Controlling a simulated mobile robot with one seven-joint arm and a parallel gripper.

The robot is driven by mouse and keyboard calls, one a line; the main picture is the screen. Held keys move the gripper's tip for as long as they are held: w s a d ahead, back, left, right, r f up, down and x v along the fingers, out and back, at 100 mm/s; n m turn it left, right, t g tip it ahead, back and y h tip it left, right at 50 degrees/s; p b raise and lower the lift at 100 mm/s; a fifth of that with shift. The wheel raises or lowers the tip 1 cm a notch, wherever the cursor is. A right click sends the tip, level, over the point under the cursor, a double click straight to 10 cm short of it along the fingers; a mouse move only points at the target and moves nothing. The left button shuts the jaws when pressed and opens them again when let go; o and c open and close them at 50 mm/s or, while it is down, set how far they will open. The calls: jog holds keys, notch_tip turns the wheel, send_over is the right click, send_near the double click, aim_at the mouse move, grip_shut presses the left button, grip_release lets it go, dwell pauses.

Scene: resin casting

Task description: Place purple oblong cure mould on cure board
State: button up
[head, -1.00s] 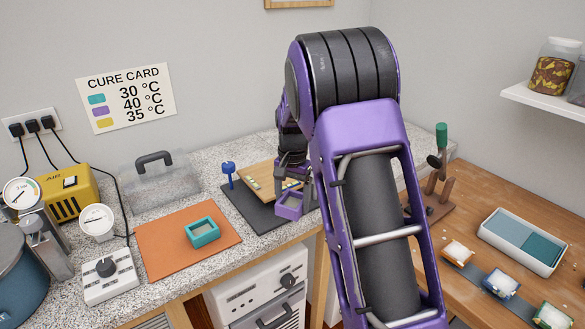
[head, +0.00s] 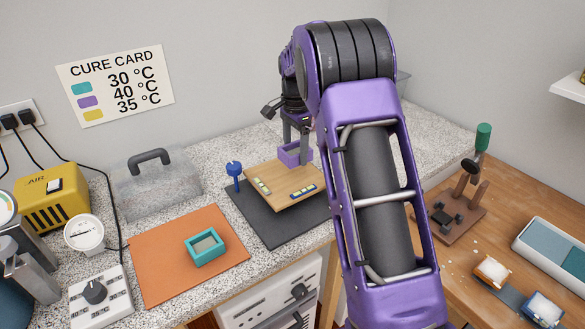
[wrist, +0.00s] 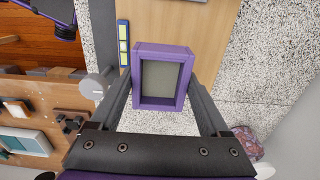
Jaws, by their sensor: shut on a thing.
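The purple oblong mould (head: 293,155) is held by my gripper (head: 297,140) at the back right of a wooden board, which I take for the cure board (head: 272,177). In the wrist view the mould (wrist: 162,49) is a purple rectangular frame with a grey-green inside, gripped by its sides between both fingers (wrist: 162,82). Part of the cure board (wrist: 215,25) shows behind the mould there, with speckled worktop beside it. Whether the mould touches the board or hangs above it, I cannot tell.
Two level vials (head: 303,192) (head: 261,186) sit on the board, which lies on a dark mat (head: 275,230). A blue knob-topped post (head: 234,172) stands at its left. A teal mould (head: 206,247) sits on an orange mat (head: 165,265). A clear lidded box (head: 155,190) stands behind.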

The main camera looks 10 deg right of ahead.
aim_at(295, 178)
jog(key=shift+f, duration=3.15)
jog(key=shift+f, duration=0.15)
jog(key=o, duration=1.3)
notch_tip(295, 178, up, 12)
jog(key=shift+r+p, duration=0.15)
jog(key=shift+p, duration=0.15)
